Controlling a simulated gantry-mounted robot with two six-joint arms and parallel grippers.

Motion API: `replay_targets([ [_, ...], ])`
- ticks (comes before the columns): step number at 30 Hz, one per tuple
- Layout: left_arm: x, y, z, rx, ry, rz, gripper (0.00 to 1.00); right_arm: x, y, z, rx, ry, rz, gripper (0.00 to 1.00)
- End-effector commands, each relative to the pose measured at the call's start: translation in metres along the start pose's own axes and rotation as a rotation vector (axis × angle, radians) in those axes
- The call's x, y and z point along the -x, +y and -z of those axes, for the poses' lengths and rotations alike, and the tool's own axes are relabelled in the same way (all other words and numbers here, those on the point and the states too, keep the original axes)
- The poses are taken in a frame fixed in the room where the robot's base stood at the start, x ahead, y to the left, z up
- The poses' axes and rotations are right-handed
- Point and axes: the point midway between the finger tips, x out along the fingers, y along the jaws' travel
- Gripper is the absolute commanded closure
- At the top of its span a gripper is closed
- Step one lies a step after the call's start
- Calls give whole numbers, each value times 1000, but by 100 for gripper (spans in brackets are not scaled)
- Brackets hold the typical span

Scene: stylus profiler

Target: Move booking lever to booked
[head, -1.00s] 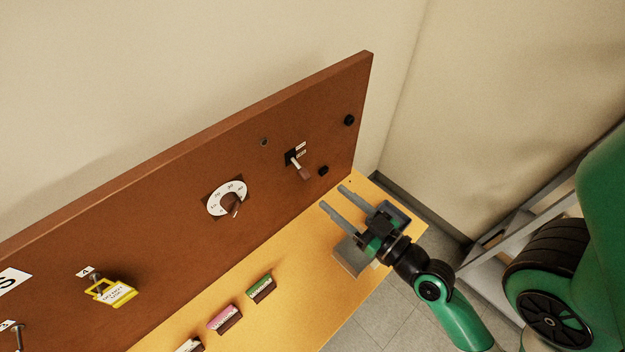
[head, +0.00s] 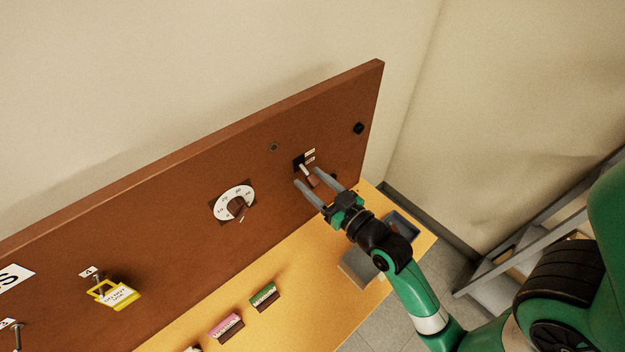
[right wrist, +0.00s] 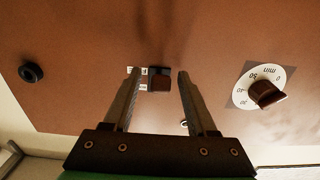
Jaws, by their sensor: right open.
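The booking lever (head: 311,179) sticks out from the brown upright board (head: 150,170), with a dark mount and two small white labels beside it. In the head view it is partly hidden by my right gripper. My right gripper (head: 306,178) is open, with its two fingers pointing at the board on either side of the lever's brown handle. In the right wrist view the brown handle (right wrist: 161,84) lies between the open fingertips (right wrist: 158,72), apart from both. My left gripper is not in view.
A white dial with a brown knob (head: 235,205) is left of the lever. A black knob (head: 359,128) is to its right. A yellow tag (head: 118,296) hangs at lower left. Green (head: 264,296) and pink (head: 226,327) blocks and a grey tray (head: 402,226) are on the yellow bench.

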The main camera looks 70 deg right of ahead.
Motion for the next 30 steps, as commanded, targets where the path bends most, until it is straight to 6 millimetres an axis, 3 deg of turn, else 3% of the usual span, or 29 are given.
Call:
replay_targets([
  [8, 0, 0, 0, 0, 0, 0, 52, -3, 0, 0, 0, 0, 0, 43],
  [18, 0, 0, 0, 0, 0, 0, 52, -3, 0, 0, 1, 0, 0, 100],
  [30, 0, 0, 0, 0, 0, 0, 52, -3, 0, 0, 1, 1, 0, 100],
])
